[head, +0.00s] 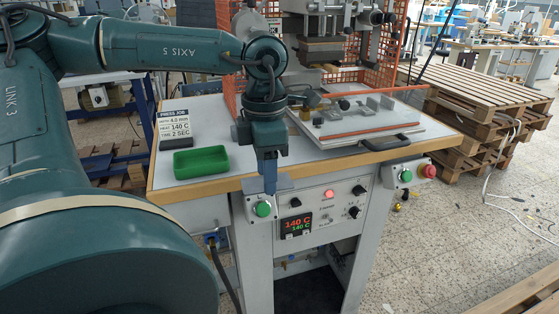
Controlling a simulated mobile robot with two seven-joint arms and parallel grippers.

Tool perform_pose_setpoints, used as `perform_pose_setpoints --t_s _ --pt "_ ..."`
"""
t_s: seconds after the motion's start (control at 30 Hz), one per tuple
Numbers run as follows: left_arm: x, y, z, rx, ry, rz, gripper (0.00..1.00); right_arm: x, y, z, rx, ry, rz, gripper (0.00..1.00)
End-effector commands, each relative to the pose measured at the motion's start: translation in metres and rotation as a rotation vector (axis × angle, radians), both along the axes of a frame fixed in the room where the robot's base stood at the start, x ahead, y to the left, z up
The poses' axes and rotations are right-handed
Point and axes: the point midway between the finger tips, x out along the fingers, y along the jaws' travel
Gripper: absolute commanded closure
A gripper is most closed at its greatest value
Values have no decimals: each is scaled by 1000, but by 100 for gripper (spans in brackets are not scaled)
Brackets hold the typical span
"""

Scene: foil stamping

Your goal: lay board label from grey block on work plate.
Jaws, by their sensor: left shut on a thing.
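My left gripper (270,182) points down in front of the bench's front edge, above the left green button. It is shut on a thin, flat grey piece that looks like the board label (284,183); this sticks out on both sides of the fingers. The work plate (375,137), a pale plate with an orange-red edge strip and small metal fittings, lies under the press, to the right of and behind my gripper. A dark grey block (175,143) stands at the bench's left, below the job sign; I cannot tell if it is the task's grey block. My right gripper is not in view.
A green tray (200,162) sits on the bench left of my gripper. The press head (320,48) and orange mesh guard (359,22) rise behind the work plate. A control panel (318,209) lies below the front edge. Pallets (490,95) stand at right.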

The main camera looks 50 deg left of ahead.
Motion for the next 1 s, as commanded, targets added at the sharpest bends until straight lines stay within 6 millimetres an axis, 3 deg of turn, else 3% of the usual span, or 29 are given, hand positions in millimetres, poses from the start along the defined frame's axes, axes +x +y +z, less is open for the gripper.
perform_pose_setpoints --t_s 0.2,0.4,1.0 --pt "-8 22 -32 -10 -2 -266 77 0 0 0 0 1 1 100" --pt "-11 25 -55 -8 -1 -461 77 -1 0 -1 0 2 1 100" --pt "-10 24 -72 4 2 -632 77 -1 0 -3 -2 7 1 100"
